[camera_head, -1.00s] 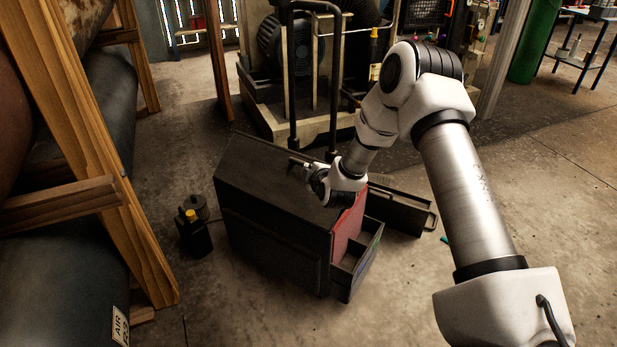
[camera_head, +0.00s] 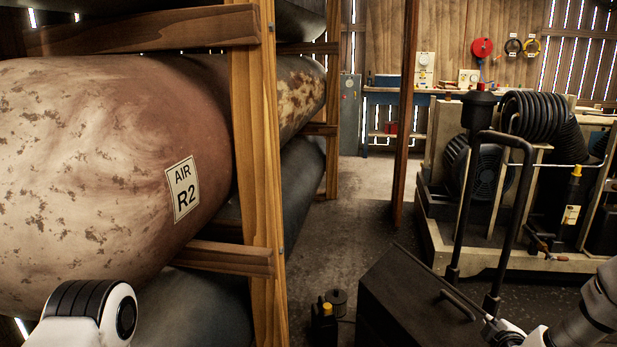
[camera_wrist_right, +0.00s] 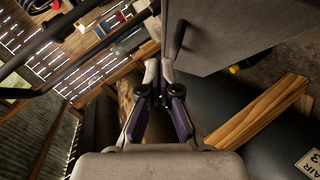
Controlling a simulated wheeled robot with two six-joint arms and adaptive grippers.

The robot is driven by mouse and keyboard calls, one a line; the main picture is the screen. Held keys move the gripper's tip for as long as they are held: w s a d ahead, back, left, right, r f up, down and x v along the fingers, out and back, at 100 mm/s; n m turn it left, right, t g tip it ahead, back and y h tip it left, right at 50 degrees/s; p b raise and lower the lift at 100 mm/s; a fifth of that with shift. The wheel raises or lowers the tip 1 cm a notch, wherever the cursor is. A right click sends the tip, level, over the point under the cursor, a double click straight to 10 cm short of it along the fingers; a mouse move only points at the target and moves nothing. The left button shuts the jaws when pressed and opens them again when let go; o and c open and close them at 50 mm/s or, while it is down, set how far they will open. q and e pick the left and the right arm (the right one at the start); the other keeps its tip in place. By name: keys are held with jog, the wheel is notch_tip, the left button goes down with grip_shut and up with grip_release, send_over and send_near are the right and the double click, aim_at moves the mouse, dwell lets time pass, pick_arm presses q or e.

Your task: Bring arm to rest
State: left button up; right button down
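My right arm (camera_head: 585,322) enters the head view at the lower right. Its gripper (camera_head: 492,326) is partly cut off by the bottom edge, beside the black cart top. In the right wrist view the two pale fingertips of the gripper (camera_wrist_right: 159,72) are nearly together, with nothing clearly between them. A dark bar (camera_wrist_right: 179,38) passes just beyond them, beside a grey panel (camera_wrist_right: 235,32). A white joint of my left arm (camera_head: 95,315) shows at the lower left of the head view. The left gripper is out of view.
The black cart (camera_head: 405,300) with its tall handle (camera_head: 530,190) stands close to the right gripper. Rusty tank R2 (camera_head: 110,170) and a wooden post (camera_head: 262,170) fill the left. The compressor (camera_head: 480,180) stands at right. Open floor (camera_head: 350,220) lies between.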

jog(key=s+a+r+n+g+y+p, duration=0.25)
jog(key=s+a+g+p, duration=0.25)
jog(key=s+a+p, duration=1.1)
jog(key=s+a+m+g+p, duration=0.2)
jog(key=s+m, duration=0.4)
jog(key=s, duration=0.4)
jog(key=s+a+m+g+y+p, duration=0.1)
jog(key=s+m+g+p, duration=0.3)
jog(key=s, duration=0.6)
jog(key=shift+a+m+g+p, duration=0.3)
jog(key=shift+a+m+g, duration=0.5)
jog(key=shift+m, duration=0.45)
jog(key=shift+s+r+y, duration=0.1)
jog(key=shift+s+y, duration=0.05)
jog(key=shift+y, duration=0.1)
